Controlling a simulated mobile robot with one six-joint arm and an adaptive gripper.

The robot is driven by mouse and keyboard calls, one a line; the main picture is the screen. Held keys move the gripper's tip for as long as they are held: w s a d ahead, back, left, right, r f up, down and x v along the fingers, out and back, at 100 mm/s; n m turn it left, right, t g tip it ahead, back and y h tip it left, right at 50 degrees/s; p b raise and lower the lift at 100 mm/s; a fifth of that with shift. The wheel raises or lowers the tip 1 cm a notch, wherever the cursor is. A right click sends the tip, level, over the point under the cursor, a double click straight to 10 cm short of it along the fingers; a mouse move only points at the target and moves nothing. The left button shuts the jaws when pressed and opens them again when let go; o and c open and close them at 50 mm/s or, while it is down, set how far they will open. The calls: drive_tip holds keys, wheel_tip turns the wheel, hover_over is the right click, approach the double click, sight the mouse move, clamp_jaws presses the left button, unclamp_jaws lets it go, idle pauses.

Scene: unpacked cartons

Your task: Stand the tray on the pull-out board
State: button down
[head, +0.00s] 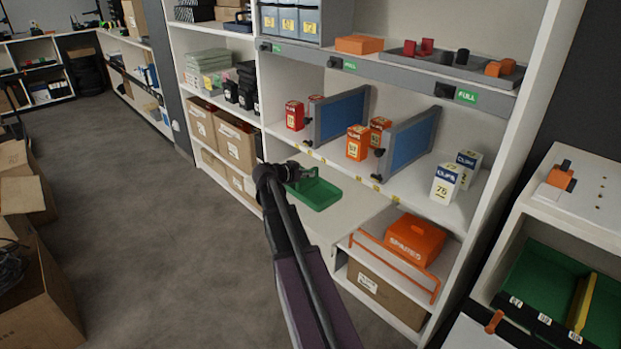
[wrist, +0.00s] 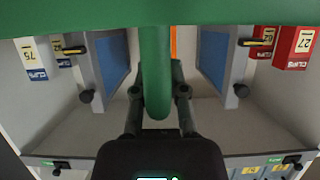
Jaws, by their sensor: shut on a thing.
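The green tray (head: 316,196) shows in the head view at the end of my arm, in front of the shelf unit. My gripper (head: 292,172) is at the tray's left side. In the wrist view my gripper (wrist: 159,95) is shut on the tray's green handle bar, and the tray's green edge (wrist: 60,14) fills the top. The pale pull-out board (head: 345,219) juts from the shelf unit just below and right of the tray. The tray overlaps it in the head view. I cannot tell whether they touch. My arm hides part of the area.
Two blue-panelled dividers (head: 341,116) (head: 410,143) stand on the shelf above, with red, orange and white cartons beside them. An orange box (head: 415,240) sits behind an orange rail (head: 395,263), right of the board. Open floor (head: 150,230) lies left.

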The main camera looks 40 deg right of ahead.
drive_tip(key=shift+f, duration=0.3)
drive_tip(key=c, duration=0.7)
unclamp_jaws()
drive_tip(key=shift+r, duration=0.2)
drive_tip(key=shift+s+a+r+p, duration=0.1)
drive_tip(key=shift+a+r+p, duration=0.25)
drive_tip(key=shift+a, duration=0.3)
drive_tip(key=p+v, duration=0.4)
drive_tip(key=v, duration=0.6)
drive_tip(key=shift+a, duration=0.25)
